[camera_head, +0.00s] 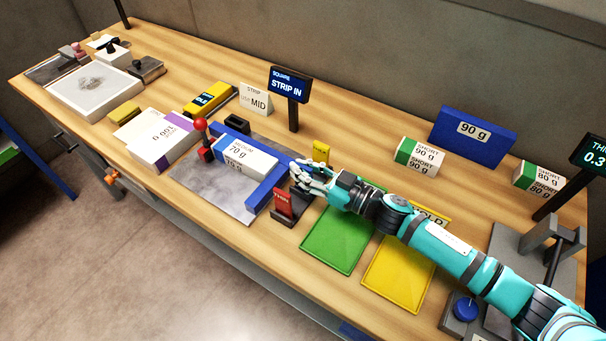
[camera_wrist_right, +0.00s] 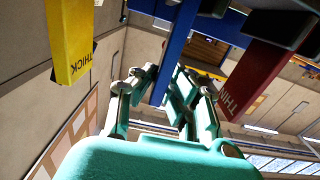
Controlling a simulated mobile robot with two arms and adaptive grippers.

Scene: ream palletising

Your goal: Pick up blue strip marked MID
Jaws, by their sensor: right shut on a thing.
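My right gripper (camera_head: 303,177) reaches in from the right over the dark strip rack (camera_head: 284,219). In the right wrist view, a long blue strip (camera_wrist_right: 174,52) runs down between the fingers (camera_wrist_right: 160,92), which are shut on it. No marking on it is readable there, and the gripper mostly hides it in the head view. A red strip (camera_head: 283,202) stands upright in the rack on the near side; in the wrist view it reads THIN (camera_wrist_right: 262,75). A yellow strip (camera_head: 320,152) marked THICK (camera_wrist_right: 75,40) stands on the far side. My left gripper is not in view.
Left of the gripper, a 70 g ream (camera_head: 246,160) lies in the squaring station with blue fences (camera_head: 267,188). A STRIP IN display (camera_head: 289,85) and a MID card (camera_head: 256,99) stand behind. Green (camera_head: 338,241) and yellow (camera_head: 398,275) mats lie under my right arm.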

